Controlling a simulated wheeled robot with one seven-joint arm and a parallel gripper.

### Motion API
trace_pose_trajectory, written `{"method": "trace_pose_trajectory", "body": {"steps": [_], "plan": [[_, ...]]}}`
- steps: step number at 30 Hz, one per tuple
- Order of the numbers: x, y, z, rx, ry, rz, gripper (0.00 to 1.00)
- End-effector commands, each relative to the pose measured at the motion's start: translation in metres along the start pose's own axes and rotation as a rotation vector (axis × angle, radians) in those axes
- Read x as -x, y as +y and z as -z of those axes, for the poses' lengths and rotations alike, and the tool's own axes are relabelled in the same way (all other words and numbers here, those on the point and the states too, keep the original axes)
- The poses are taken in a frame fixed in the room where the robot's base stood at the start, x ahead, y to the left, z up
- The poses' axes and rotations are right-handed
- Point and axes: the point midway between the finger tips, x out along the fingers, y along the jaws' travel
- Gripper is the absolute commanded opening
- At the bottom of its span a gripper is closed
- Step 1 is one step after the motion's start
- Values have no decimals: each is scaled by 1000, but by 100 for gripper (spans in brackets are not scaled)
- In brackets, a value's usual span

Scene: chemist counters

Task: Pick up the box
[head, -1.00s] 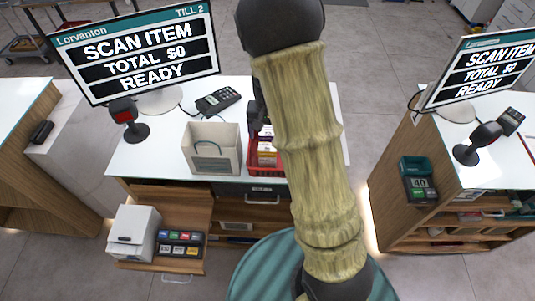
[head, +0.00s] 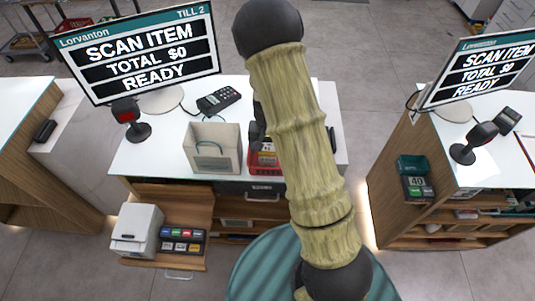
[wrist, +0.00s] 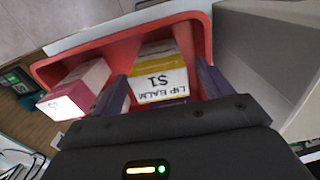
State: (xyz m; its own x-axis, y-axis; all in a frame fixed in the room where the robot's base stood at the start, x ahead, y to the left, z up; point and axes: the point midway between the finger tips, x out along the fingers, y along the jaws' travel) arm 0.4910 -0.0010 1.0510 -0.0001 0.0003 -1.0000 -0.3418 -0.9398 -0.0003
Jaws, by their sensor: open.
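A yellow and white box (wrist: 162,72) labelled "LIP BALM $1" stands in a red basket (wrist: 92,47) in the wrist view. My gripper (wrist: 162,84) is open, with one dark finger on each side of this box. I cannot tell whether the fingers touch it. A pink and white box (wrist: 70,98) is in the left part of the basket, outside the left finger. In the head view the red basket (head: 255,168) is on the white counter, mostly hidden behind my arm.
A cream paper bag (head: 213,160) stands left of the basket. A card terminal (head: 218,100), a scanner (head: 131,120) and a till screen (head: 137,52) are on the same counter. A second counter (head: 480,165) stands at the right.

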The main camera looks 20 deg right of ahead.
Motion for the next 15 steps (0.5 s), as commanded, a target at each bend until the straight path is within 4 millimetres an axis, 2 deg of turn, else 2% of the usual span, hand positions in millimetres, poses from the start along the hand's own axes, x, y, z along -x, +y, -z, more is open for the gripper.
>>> {"method": "trace_pose_trajectory", "body": {"steps": [9, 15], "plan": [[-33, 0, -1, -1, -1, 0, 78], [-37, 0, -1, -1, 0, 0, 78]]}}
